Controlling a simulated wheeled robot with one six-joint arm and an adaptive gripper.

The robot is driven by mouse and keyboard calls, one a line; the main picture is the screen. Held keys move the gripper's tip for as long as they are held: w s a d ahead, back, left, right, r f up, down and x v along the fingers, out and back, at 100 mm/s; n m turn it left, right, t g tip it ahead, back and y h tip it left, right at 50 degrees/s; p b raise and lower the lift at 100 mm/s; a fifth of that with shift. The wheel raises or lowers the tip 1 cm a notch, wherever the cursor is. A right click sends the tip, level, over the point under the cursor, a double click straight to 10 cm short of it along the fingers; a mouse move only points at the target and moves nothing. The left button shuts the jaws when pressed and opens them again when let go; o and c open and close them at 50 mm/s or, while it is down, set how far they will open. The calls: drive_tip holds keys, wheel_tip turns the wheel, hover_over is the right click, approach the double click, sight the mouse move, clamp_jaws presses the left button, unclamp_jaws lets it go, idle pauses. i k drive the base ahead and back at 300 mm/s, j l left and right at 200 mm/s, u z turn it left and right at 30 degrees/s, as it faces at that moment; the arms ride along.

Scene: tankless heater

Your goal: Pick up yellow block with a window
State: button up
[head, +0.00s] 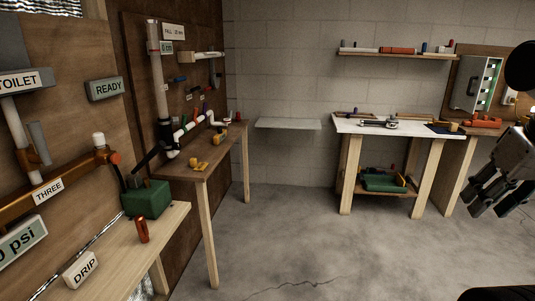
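Small yellow pieces (199,166) lie on the brown wooden table (185,171) along the left wall. Another small yellow piece (453,127) sits at the right end of the workbench by the back wall. At this size I cannot tell which of them is a block with a window. My gripper (489,211) hangs at the right edge, pointing down, with its fingers apart and nothing seen between them. It is far from the left table and nearer the camera than the back bench.
A white-topped workbench (350,126) and a pale wall shelf (287,124) stand at the back. The concrete floor (330,240) between is clear.

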sight(222, 135)
drive_tip(key=i, duration=1.05)
drive_tip(key=i+u, duration=0.1)
drive_tip(key=i, duration=0.9)
drive_tip(key=i+l+u, duration=0.15)
drive_tip(key=i+u, duration=0.3)
drive_tip(key=i+l+u, duration=0.25)
drive_tip(key=i+u, duration=0.15)
drive_tip(key=i+l+u, duration=0.7)
drive_tip(key=l+u, duration=0.15)
drive_tip(key=i+l+u, duration=0.2)
drive_tip(key=l+u, duration=0.25)
drive_tip(key=l, duration=0.25)
